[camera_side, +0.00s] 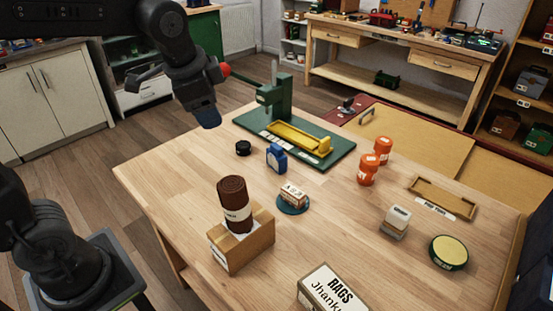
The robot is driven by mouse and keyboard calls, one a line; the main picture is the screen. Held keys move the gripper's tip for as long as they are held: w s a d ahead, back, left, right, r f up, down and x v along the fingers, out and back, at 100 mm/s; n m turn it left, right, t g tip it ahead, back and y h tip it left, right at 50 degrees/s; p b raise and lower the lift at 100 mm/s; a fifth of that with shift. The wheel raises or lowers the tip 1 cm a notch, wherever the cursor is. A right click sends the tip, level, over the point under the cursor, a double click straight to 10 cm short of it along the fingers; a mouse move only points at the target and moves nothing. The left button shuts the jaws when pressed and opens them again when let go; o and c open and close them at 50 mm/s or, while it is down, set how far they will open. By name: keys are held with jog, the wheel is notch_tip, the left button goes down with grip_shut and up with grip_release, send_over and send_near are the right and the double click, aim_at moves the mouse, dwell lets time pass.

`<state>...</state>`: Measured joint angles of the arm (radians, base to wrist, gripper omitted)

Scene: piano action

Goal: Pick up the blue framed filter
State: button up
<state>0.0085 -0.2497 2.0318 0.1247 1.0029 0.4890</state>
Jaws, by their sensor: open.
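A small blue framed object (276,157), which looks like the blue framed filter, stands on the wooden table near the front left corner of the green base board. My gripper (208,118) hangs in the air above the far left part of the table, up and left of the filter and well apart from it. It is open, and nothing shows in it. Its fingers are small and dark in this view. Nothing covers the filter.
A black round piece (243,148) lies just left of the filter. The green base board (340,155) carries a post and a yellow tray. A cardboard box (240,240) holds a brown roll (234,200). Orange jars (368,168) stand to the right. The table's left part is clear.

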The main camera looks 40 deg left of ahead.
jog(key=w+a+f+m+g+y, duration=0.1)
jog(key=w+m, duration=0.2)
jog(key=w, duration=0.3)
jog(key=w+f+m, duration=0.2)
jog(key=w, duration=0.3)
jog(key=m+g+y, duration=0.2)
jog(key=m, duration=0.7)
send_near(277, 146)
jog(key=x, duration=0.6)
jog(key=shift+w+d+f, duration=0.1)
jog(key=shift+f, duration=0.35)
jog(key=shift+s+x, duration=0.15)
jog(key=shift+x, duration=1.35)
jog(key=shift+s+x, duration=0.1)
jog(key=shift+x, duration=1.4)
jog(key=shift+r, duration=0.1)
jog(key=c, duration=1)
jog(key=shift+w, duration=0.1)
jog(key=shift+c, duration=0.2)
